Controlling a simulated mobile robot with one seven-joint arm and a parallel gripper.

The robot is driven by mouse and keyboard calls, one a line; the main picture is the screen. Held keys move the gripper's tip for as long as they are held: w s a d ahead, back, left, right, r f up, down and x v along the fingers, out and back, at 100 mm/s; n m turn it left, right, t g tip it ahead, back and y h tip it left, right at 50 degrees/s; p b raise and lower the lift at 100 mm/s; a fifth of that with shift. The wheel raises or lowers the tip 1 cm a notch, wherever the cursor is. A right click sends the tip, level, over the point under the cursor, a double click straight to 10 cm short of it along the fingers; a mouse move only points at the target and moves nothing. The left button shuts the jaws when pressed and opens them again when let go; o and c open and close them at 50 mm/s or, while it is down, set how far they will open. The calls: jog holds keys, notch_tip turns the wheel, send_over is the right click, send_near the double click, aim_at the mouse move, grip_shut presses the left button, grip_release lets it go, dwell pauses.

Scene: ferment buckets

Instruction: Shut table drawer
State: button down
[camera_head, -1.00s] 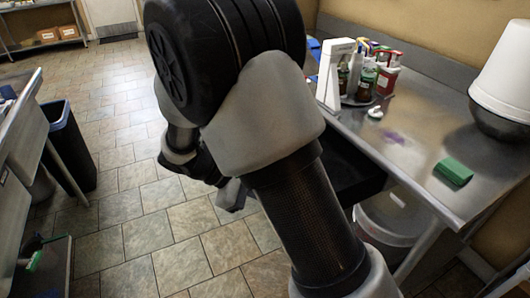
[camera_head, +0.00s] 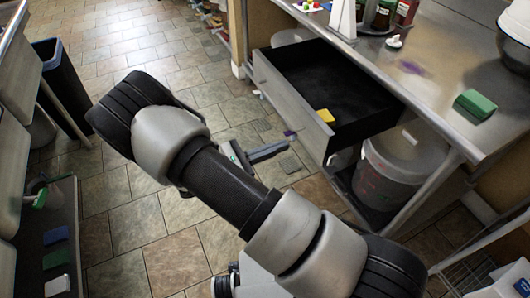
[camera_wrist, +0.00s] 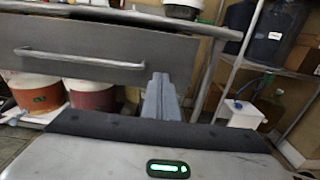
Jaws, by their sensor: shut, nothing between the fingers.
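The table drawer (camera_head: 290,95) stands pulled out from under the steel table (camera_head: 440,85). The shut fingers (camera_wrist: 162,84) show near the right end of that front. Whether they touch it cannot be told.
A white bucket (camera_head: 400,165) stands on a low shelf under the table. A green sponge (camera_head: 475,104) and bottles (camera_head: 383,14) are on the table top. A dark bin (camera_head: 62,85) stands at the left. Tiled floor lies open between.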

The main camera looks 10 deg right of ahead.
aim_at(310, 135)
jog(key=b+x, duration=0.1)
jog(key=x, duration=0.6)
jog(key=shift+d, duration=0.2)
jog(key=x, duration=2.9)
jog(key=shift+f+p, duration=0.2)
jog(key=shift+p, duration=0.2)
jog(key=shift+w+d+r, duration=0.1)
jog(key=shift+d+r, duration=0.05)
jog(key=shift+d, duration=0.1)
jog(key=shift+r, duration=0.1)
